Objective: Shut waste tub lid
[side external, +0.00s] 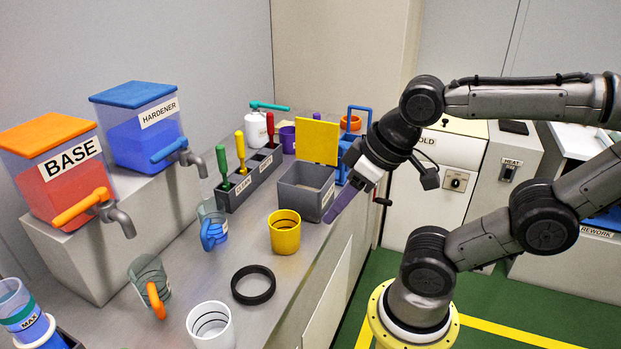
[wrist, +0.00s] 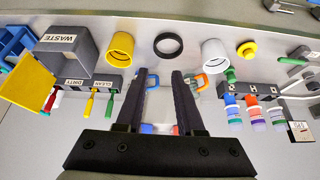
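The waste tub (side external: 303,196) is a grey open-topped box on the bench. Its yellow lid (side external: 317,141) stands raised, roughly upright, at the tub's far edge. In the wrist view the tub (wrist: 85,62), with its WASTE label, is at upper left, and the lid (wrist: 27,82) juts out below it at the left edge. My gripper (side external: 332,215) points down beside the tub's right side in the side view; whether it touches cannot be told. In the wrist view my gripper's two dark fingers (wrist: 163,74) are apart with nothing held between them.
A yellow cup (side external: 285,235), black ring (side external: 253,285) and white cup (side external: 210,325) stand near the tub. A grey holder (side external: 253,178) with coloured-handled tools is left of it. A blue frame (side external: 354,140) stands behind right. Clear mugs and the BASE and HARDENER dispensers are farther left.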

